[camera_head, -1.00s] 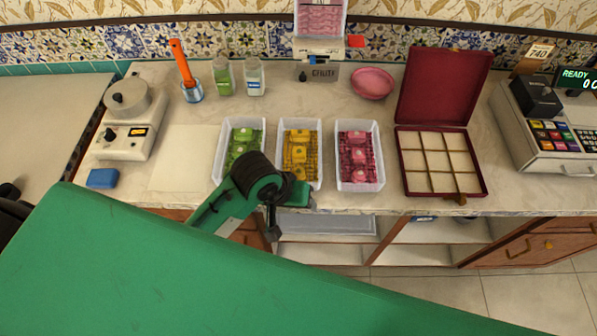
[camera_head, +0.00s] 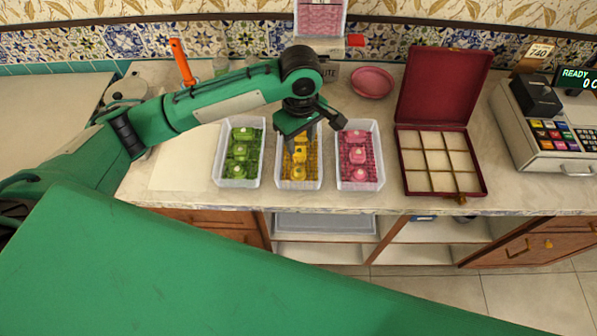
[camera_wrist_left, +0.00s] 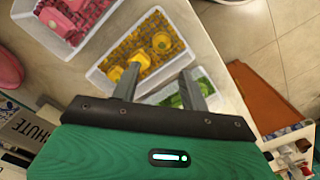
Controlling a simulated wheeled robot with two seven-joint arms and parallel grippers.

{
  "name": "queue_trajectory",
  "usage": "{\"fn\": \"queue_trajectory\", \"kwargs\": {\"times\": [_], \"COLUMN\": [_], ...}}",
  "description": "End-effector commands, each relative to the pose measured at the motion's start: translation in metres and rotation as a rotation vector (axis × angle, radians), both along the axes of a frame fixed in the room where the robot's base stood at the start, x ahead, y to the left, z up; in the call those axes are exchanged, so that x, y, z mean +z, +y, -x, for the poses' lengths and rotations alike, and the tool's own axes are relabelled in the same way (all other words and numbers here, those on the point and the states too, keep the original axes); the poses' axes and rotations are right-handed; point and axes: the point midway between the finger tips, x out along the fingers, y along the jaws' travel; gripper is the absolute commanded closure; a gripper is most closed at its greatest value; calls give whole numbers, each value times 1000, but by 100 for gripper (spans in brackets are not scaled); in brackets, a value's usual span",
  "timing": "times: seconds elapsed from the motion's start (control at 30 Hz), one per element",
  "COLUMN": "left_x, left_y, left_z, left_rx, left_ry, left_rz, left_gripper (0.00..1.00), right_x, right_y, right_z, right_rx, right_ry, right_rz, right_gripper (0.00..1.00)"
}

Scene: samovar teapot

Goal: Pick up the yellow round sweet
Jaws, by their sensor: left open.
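My left gripper (camera_head: 298,138) points down over the back part of this tray. Its two fingers (camera_wrist_left: 160,70) are apart and nothing is held between them. The left finger overlaps a yellow sweet in the wrist view; I cannot tell whether they touch. My right gripper is not seen.
A tray of green sweets (camera_head: 240,152) stands left and a tray of pink sweets (camera_head: 358,155) right, both close by. An open dark red box (camera_head: 441,160) with empty compartments and a cash register (camera_head: 550,125) stand further right. A pink bowl (camera_head: 372,82) is behind.

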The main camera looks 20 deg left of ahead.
Motion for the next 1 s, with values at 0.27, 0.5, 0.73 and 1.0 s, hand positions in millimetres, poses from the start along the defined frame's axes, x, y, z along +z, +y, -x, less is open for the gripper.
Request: {"fn": "queue_trajectory", "kwargs": {"times": [0.27, 0.5, 0.73, 1.0], "left_x": [-35, -75, -90, -129], "left_y": [4, 3, 4, 6], "left_z": [-1, -1, -1, 1], "left_rx": [26, 24, 23, 23], "left_ry": [9, 5, 4, 4], "left_rz": [-12, -9, -11, -11], "left_gripper": [55, 55, 55, 55], "right_x": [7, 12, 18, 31], "right_y": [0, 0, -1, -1], "right_z": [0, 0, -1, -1], "right_rx": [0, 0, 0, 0], "right_ry": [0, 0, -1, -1], "right_rz": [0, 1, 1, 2], "right_gripper": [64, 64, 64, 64]}}
